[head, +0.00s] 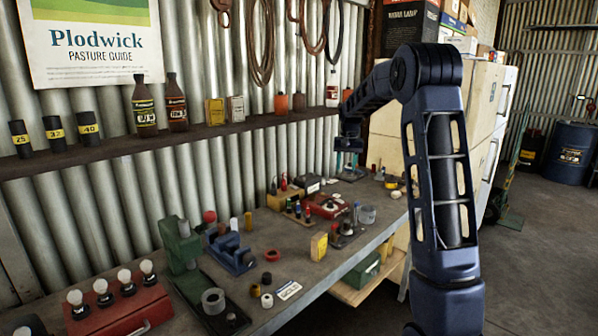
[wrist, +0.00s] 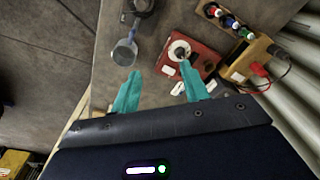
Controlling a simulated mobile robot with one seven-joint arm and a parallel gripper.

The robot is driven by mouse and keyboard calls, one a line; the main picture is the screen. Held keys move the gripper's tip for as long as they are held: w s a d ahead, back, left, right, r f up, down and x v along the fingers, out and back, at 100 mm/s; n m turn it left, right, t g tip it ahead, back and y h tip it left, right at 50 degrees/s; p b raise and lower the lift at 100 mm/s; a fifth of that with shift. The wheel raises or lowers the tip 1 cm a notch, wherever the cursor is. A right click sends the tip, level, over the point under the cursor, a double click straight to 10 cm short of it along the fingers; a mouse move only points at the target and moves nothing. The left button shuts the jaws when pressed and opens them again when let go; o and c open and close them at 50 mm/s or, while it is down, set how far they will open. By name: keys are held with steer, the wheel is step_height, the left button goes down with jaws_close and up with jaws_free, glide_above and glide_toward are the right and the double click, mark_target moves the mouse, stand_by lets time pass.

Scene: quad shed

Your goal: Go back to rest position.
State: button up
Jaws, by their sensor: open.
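My gripper (wrist: 160,69) shows in the wrist view as two teal fingers standing well apart, with nothing held between them. In the head view my arm rises at the right and reaches over the far part of the workbench (head: 298,243), where the gripper end is small and partly hard to make out. In the wrist view a red device with a round white top (wrist: 199,60) lies below and beyond the right finger. A grey round-headed item (wrist: 125,52) is beyond the left finger. The gripper appears to be above the bench, apart from these things.
A wall shelf (head: 185,134) with bottles and tins runs behind the bench. A green press (head: 180,246), a blue vise (head: 232,254) and a red bulb box (head: 118,308) stand on the near bench. Pale cabinets (head: 490,100) stand behind my arm.

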steer(key=s+d+r+t, duration=0.1)
steer(key=s+d+r, duration=0.15)
steer(key=s, duration=0.55)
steer(key=s+d+r, duration=0.1)
steer(key=s+r, duration=0.3)
steer(key=s, duration=0.4)
steer(key=s+d+r+t, duration=0.1)
steer(key=s+d+r, duration=0.15)
steer(key=s, duration=0.55)
steer(key=s+d+f, duration=0.1)
steer(key=s+f, duration=0.2)
steer(key=s, duration=0.8)
steer(key=s+d+f+n+t, duration=0.1)
steer(key=s+f, duration=0.1)
steer(key=s, duration=0.9)
steer(key=shift+s+d+f+t, duration=0.25)
steer(key=shift+s+f+t, duration=0.05)
steer(key=shift+s+f, duration=0.1)
